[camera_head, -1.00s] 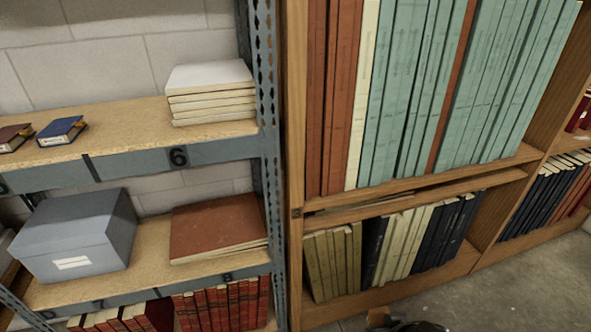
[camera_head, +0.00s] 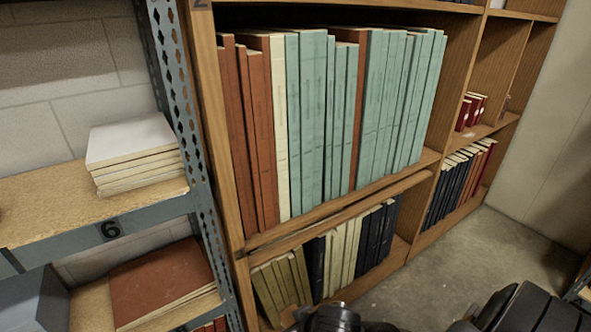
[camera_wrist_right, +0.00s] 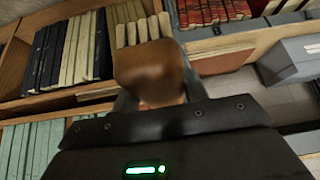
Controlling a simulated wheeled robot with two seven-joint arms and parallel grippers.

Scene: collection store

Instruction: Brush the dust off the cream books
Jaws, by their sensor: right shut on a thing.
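Cream books (camera_head: 343,250) stand upright between dark blue books on the lower shelf of the wooden bookcase. They also show in the right wrist view (camera_wrist_right: 78,48), where the scene looks upside down. One tall cream book (camera_head: 279,125) stands in the row above, between rust and teal books. I cannot make out dust on them. My right gripper (camera_wrist_right: 155,98) is shut on a brown, blurred wooden block (camera_wrist_right: 150,68), likely the brush; its bristles are not clear. It is in front of the lower shelf, and I see no clear contact with books. My left gripper is not in view.
Tan books (camera_head: 280,283) lean at the lower shelf's left end. A metal rack post (camera_head: 185,130) stands beside the bookcase. A pale book stack (camera_head: 133,155) and a large red-brown book (camera_head: 160,283) lie on the rack. Bare floor (camera_head: 460,255) is at the right.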

